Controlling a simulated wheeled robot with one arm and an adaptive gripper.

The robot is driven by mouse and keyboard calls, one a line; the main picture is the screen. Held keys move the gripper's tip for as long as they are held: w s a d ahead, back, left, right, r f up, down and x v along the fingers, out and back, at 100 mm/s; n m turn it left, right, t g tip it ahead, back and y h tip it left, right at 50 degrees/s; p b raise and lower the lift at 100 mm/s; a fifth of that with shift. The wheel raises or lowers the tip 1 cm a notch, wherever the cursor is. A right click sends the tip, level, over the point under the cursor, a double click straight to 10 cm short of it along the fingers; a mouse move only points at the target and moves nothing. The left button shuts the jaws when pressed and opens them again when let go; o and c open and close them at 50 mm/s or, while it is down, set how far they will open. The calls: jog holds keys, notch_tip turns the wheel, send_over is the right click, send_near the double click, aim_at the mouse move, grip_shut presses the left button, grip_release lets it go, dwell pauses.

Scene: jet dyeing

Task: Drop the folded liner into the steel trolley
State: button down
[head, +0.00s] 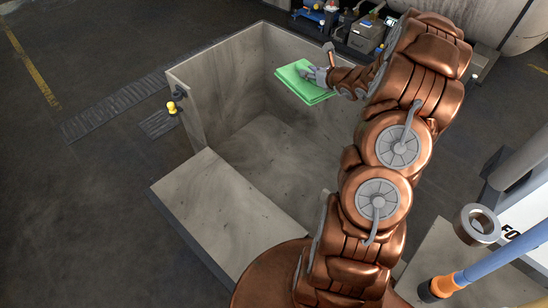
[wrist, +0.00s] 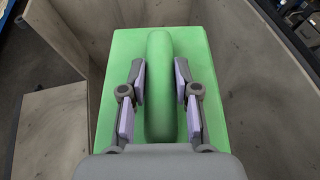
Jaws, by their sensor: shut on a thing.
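The folded liner (head: 303,83) is a flat green pad. It also fills the middle of the wrist view (wrist: 110,60), where a rounded green ridge runs along its top. My gripper (head: 318,76) is shut on this ridge, with a finger pad on each side; the wrist view shows the same grip (wrist: 160,95). The steel trolley (head: 194,112) is a large grey open box with scuffed walls and a bare floor inside. The liner is held over the trolley's opening, toward its far right part, apart from the floor. My arm hides the trolley's right side.
A flat grey ledge (head: 230,215) lies in front of the trolley. A yellow knob (head: 171,107) sits at its left wall. Machinery with a large cylinder (head: 500,20) stands behind. At lower right are a metal ring (head: 478,224) and a blue-orange tool (head: 440,287).

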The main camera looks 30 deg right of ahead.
aim_at(309, 80)
jog(key=shift+f+b, duration=0.45)
jog(key=shift+f, duration=1.2)
jog(key=c, duration=0.8)
grip_release()
jog(key=shift+o, duration=0.2)
jog(key=v, duration=1.2)
